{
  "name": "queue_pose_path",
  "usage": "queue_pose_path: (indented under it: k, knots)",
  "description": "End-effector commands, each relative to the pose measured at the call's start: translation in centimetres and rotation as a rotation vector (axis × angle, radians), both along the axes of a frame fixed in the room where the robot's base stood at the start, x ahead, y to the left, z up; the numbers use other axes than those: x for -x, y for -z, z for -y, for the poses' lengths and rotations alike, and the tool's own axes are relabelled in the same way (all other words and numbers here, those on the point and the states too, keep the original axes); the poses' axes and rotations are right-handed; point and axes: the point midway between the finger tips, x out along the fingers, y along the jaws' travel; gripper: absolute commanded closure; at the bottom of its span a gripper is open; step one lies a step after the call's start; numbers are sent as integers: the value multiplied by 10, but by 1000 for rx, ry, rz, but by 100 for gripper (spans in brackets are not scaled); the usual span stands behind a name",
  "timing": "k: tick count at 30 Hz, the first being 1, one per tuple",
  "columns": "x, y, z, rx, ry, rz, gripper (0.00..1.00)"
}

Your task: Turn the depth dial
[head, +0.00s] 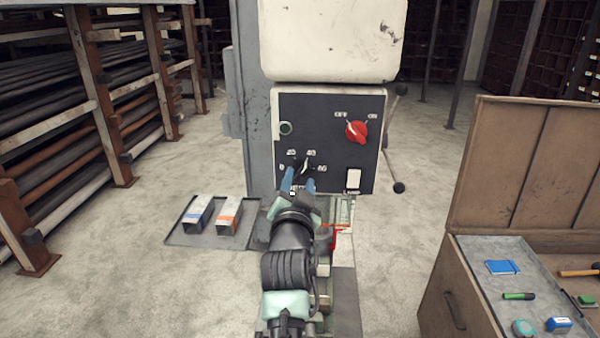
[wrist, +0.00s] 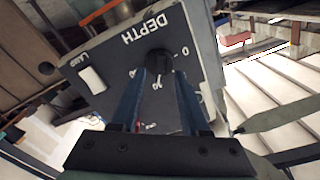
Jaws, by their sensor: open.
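The depth dial (head: 303,168) is a small black knob at the lower left of the dark control panel, with white scale marks around it. In the head view its pointer seems to lean toward the 40 mark. In the wrist view the panel appears upside down, with the dial (wrist: 158,62) below the word DEPTH. My gripper (head: 301,182) has two blue fingers pointing at the dial. In the wrist view the open fingers (wrist: 159,80) stand on either side of the knob. I cannot tell whether they touch it. The fingers partly hide the scale and the label.
The panel also carries a red OFF/ON knob (head: 357,131), a green button (head: 286,129) and a white lamp switch (head: 353,179). A floor tray (head: 183,239) with two boxes lies left. An open wooden chest (head: 462,290) holding tools stands right. Pipe racks line the left.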

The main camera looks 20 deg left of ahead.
Motion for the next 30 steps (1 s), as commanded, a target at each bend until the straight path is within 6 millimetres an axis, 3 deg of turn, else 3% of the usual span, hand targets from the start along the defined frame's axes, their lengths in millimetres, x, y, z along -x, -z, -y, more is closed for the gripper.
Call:
queue_pose_path:
  k: [6,17,25,30]
  knots:
    - [-14,-1,-4,-1,0,-2,55]
    - [-17,0,-5,-1,0,0,55]
    - [-16,0,-4,-1,0,0,100]
    - [-16,0,-4,-1,0,0,100]
